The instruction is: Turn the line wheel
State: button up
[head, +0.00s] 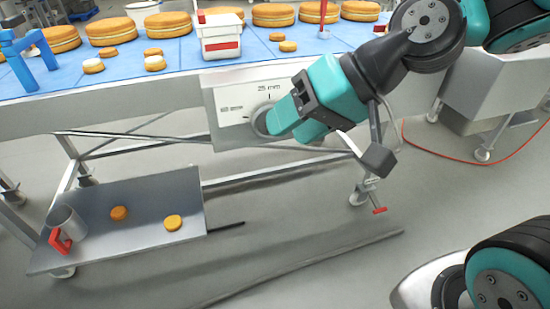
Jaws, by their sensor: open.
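The line wheel (256,124) is on the white front panel (228,101) of the conveyor, under a mark reading "25 mm". Only a grey curved part of its rim shows; my gripper hides the rest. My gripper (280,118), with teal and dark parts, reaches in from the upper right and is open in front of the wheel. Whether its fingers touch the rim or stand around it cannot be told from this view.
Several round filled cakes (111,30) and smaller rounds stand on the blue belt (185,62) above the panel. A white tub (221,47) stands near the belt's front edge. Below, a grey shelf (150,195) holds a metal mug (66,226) and two small rounds. A red cable (470,158) lies at right.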

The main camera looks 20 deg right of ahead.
jog(key=w+d+f+m+t+b, duration=0.45)
jog(key=f+b, duration=0.35)
jog(key=b, duration=0.2)
jog(key=w+d+f+m+t+h+b, duration=0.1)
jog(key=w+d+f+m+t+b, duration=0.35)
jog(key=f+b, duration=0.35)
jog(key=w+d+f+m+t+b, duration=0.45)
jog(key=f+m+b, duration=0.2)
jog(key=b, duration=0.45)
jog(key=f+p+x, duration=0.1)
jog(key=p+x, duration=1.5)
jog(key=x, duration=0.1)
jog(key=shift+w+f+g+p, duration=0.25)
jog(key=shift+w+g+p, duration=0.15)
jog(key=shift+g, duration=0.05)
jog(key=shift+n, duration=0.25)
grip_shut()
